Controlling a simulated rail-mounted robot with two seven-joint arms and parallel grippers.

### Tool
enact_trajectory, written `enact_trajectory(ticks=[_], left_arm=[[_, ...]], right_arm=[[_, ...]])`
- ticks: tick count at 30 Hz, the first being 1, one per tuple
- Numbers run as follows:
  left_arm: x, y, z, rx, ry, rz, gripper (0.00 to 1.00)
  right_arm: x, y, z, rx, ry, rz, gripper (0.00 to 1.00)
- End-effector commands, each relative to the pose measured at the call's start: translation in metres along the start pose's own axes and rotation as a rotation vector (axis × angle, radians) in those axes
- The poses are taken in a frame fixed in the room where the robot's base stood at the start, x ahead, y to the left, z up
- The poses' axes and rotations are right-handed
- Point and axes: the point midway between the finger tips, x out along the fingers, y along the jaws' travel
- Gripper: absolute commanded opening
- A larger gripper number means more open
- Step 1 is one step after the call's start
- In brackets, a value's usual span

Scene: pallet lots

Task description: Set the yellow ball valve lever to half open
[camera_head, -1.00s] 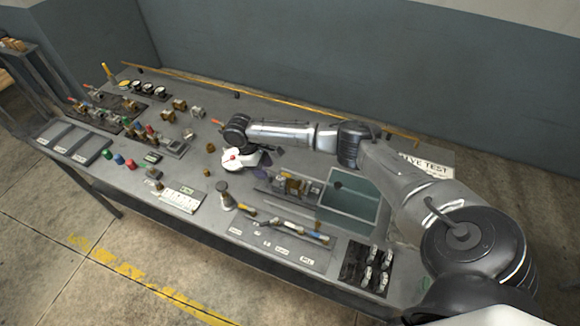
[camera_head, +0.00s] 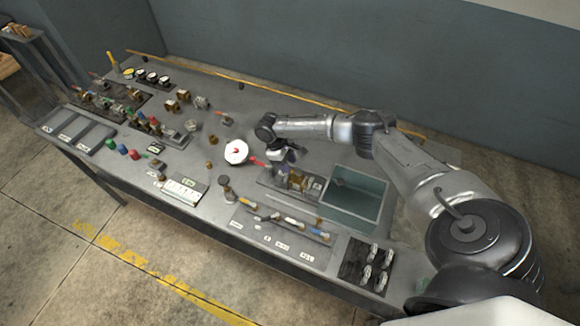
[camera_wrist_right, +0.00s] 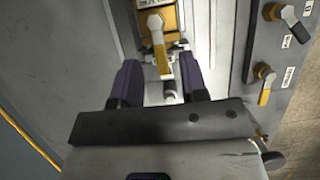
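My right gripper (camera_wrist_right: 160,62) is open, with one dark purple finger on each side of the lever's free end. Gaps show on both sides, so the fingers do not appear to grip it. In the head view the right gripper (camera_head: 284,170) is low over the valve assembly (camera_head: 299,180), left of the open tank; the wrist partly hides this spot and the lever is too small to make out. My left gripper is not in view.
A white disc with a red centre (camera_head: 236,152) stands left of my right wrist. The tank (camera_head: 352,198) is to the right. A panel of small levers (camera_head: 283,226) lies in front, with two of its levers at the right wrist view's edge. Fittings crowd the bench's left side.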

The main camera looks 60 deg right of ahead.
Motion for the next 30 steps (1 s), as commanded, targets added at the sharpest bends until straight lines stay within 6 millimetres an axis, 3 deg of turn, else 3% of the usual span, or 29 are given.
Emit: enact_trajectory(ticks=[7, 19, 30], left_arm=[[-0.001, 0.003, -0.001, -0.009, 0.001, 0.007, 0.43], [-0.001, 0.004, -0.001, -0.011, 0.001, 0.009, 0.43], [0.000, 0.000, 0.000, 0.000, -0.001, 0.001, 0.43]], right_arm=[[0.021, 0.000, 0.000, -0.001, -0.001, -0.001, 0.40], [0.024, 0.000, 0.000, -0.001, 0.000, 0.000, 0.40], [0.024, 0.000, 0.000, -0.001, 0.000, 0.000, 0.05]])
